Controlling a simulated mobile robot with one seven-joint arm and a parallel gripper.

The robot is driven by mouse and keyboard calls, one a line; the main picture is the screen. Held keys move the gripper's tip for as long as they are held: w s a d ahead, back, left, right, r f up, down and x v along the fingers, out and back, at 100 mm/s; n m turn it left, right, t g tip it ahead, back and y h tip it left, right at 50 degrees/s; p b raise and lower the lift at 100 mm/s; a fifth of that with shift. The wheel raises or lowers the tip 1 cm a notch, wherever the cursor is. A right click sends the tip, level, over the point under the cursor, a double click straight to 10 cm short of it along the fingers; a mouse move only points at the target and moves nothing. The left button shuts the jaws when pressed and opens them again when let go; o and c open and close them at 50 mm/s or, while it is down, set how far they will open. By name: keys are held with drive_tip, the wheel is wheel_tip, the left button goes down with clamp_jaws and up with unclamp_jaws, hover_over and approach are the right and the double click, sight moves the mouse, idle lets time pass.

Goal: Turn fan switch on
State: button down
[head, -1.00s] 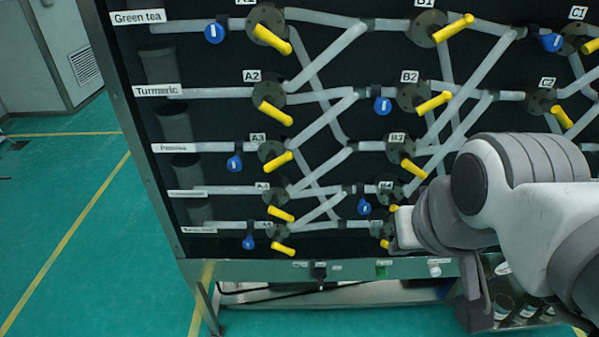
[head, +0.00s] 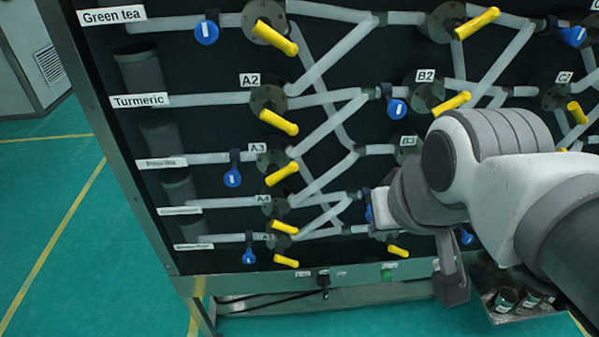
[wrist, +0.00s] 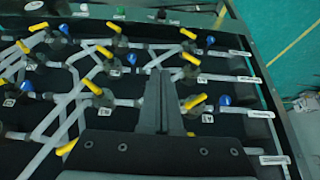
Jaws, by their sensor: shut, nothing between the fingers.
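The lower rail of the valve panel carries a black switch (head: 323,281) and a green button (head: 388,273), with small labels I cannot read. I cannot tell from the labels which is the fan switch. In the wrist view, the green button (wrist: 120,12) shows at the top edge, far beyond the fingers. My gripper (head: 452,288) hangs in front of the panel, to the right of the switch and button and apart from them. In the wrist view, my gripper's fingers (wrist: 160,74) are together, with nothing between them.
The panel holds grey pipes, several yellow valve handles (head: 278,122) and blue valves (head: 207,32). My arm hides the panel's lower right. A metal tray with containers (head: 515,303) sits low at the right. Green floor is free at the left.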

drive_tip(key=w+a+f+m+g+h+b, duration=0.1)
drive_tip(key=w+f+h+b, duration=0.1)
drive_tip(key=w+f+b, duration=0.35)
drive_tip(key=w+f+g+h+b, duration=0.1)
drive_tip(key=w+f+b, duration=0.1)
drive_tip(key=f, duration=0.7)
drive_tip(key=w+a+f+m+g+h+b, duration=0.15)
drive_tip(key=w+f+b, duration=0.25)
drive_tip(key=f, duration=0.4)
drive_tip(key=w+a+f+b, duration=0.1)
drive_tip(key=a+f+b, duration=0.1)
drive_tip(key=f, duration=0.7)
drive_tip(key=w+a+f+n+t+h+b, duration=0.1)
drive_tip(key=w+a+f+b, duration=0.1)
drive_tip(key=f, duration=0.6)
drive_tip(key=w+a+f+t+b, duration=0.1)
drive_tip(key=a+f+b, duration=0.3)
drive_tip(key=f, duration=0.5)
drive_tip(key=shift+w+a+f, duration=0.35)
drive_tip(key=shift+w+a, duration=0.2)
drive_tip(key=shift+a, duration=0.55)
drive_tip(key=shift+t, duration=0.25)
